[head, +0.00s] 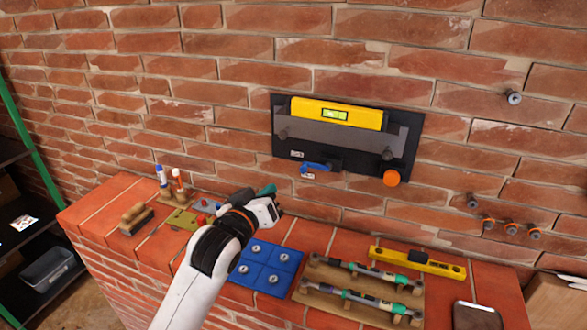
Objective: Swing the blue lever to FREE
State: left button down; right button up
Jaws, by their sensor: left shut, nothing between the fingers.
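The blue lever (316,167) is on the lower edge of a black panel (400,156) fixed to the brick wall. It lies roughly level, with its free end to the left. Small white labels sit above and below that end; their text is too small to read. My left gripper (268,191) is shut and empty, below and to the left of the lever and apart from it, above the brick ledge. My right gripper is not in view.
The panel carries a yellow level (337,113) on a grey bracket and an orange knob (391,178). On the ledge are a blue tile (265,269), a wooden rack (330,298) with tools, another yellow level (417,262), a brush (136,218) and markers (178,181).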

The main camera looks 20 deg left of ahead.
aim_at(316, 168)
pick_arm(q)
jog(key=r, duration=0.2)
jog(key=r+t, duration=0.1)
jog(key=shift+w+a+r, duration=0.1)
jog(key=shift+w+r, duration=0.2)
jog(key=shift+r, duration=0.1)
jog(key=w+d+f+p, duration=0.2)
jog(key=w+f+p, duration=0.2)
jog(key=w, duration=0.6)
jog(key=shift+w+d, duration=0.15)
jog(key=shift+w, duration=0.25)
jog(key=shift+f+n, duration=0.1)
jog(key=shift+n, duration=0.2)
